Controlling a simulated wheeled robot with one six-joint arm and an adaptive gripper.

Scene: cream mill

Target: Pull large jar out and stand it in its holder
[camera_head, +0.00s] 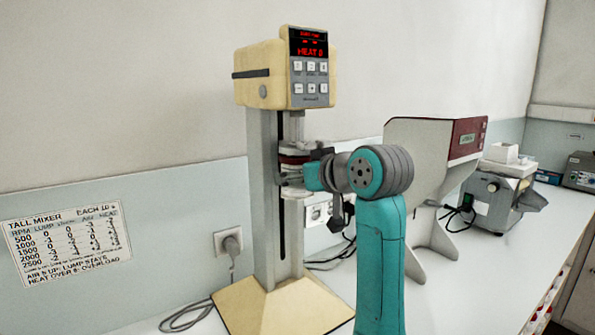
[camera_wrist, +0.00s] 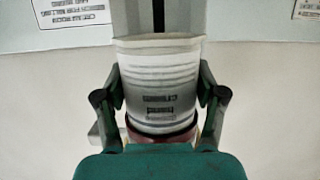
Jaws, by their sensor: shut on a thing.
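The large jar (camera_wrist: 158,75) is white with ribbed bands and a small dark printed label. In the wrist view it fills the space between the two fingers of my gripper (camera_wrist: 160,98), which is shut on its sides. A red band (camera_wrist: 165,137) shows at the jar's lower end in that view. In the head view, my gripper (camera_head: 291,176) reaches from the right to the column of the tall mixer (camera_head: 283,240), below its cream head with a red "HEAT 0" display. Part of the white jar (camera_head: 296,193) shows there, largely covered by my gripper. I cannot make out the jar's holder.
The mixer's cream base (camera_head: 262,310) stands on a white bench (camera_head: 470,290). A grey machine with a dark red panel (camera_head: 467,138) and a smaller grey device (camera_head: 490,200) stand to the right. A wall socket (camera_head: 230,242) with a cable is at left, beside a mixer chart (camera_head: 67,240).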

